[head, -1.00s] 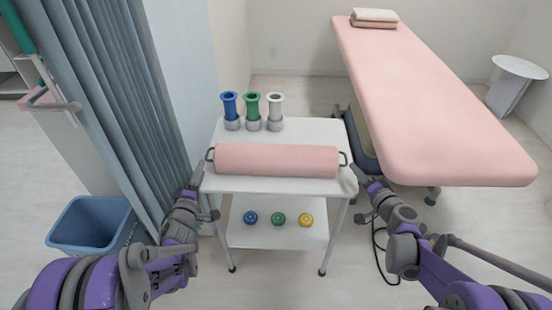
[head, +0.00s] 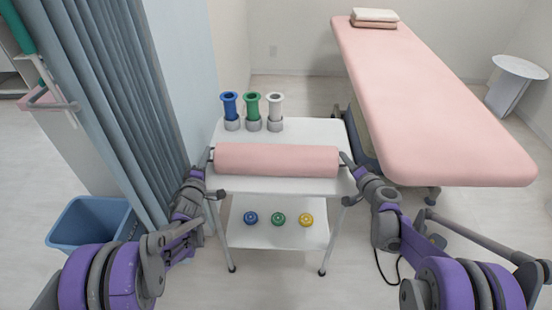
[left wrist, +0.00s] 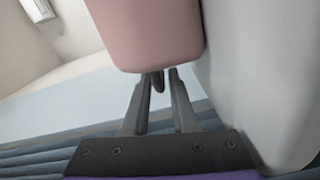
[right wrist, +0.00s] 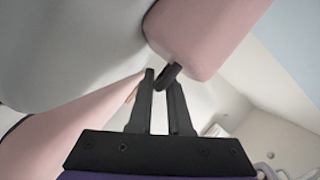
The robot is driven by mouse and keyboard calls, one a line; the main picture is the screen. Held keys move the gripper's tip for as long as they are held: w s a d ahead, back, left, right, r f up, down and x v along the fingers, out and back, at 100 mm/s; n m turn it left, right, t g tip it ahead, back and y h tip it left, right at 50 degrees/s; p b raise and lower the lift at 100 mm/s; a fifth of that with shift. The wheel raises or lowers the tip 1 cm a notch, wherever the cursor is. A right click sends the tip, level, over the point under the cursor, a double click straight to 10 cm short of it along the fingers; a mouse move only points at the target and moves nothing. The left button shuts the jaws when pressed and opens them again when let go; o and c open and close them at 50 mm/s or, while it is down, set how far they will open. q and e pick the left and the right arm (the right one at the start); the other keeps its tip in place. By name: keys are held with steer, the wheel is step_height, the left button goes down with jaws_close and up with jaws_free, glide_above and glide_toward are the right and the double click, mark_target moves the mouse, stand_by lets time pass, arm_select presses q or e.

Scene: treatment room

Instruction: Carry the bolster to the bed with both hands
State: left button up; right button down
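The pink bolster (head: 276,160) lies across the top of the white cart (head: 230,185), with a dark handle at each end. My left gripper (head: 211,160) is at its left end. In the left wrist view the handle (left wrist: 158,80) sits between the fingers (left wrist: 161,75), which stand apart with a small gap. My right gripper (head: 346,162) is at the right end. In the right wrist view the other handle (right wrist: 167,76) lies between the slightly parted fingers (right wrist: 161,78). The pink bed (head: 430,100) stands to the right of the cart.
Blue, green and white cups (head: 252,108) stand in holders at the cart's back edge. Several coloured rolls (head: 278,219) lie on the lower shelf. A folded towel stack (head: 374,17) is on the bed's far end. A blue bin (head: 85,230) and a curtain (head: 110,90) are left.

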arm_select(q)
jaws_close()
stand_by(1.3)
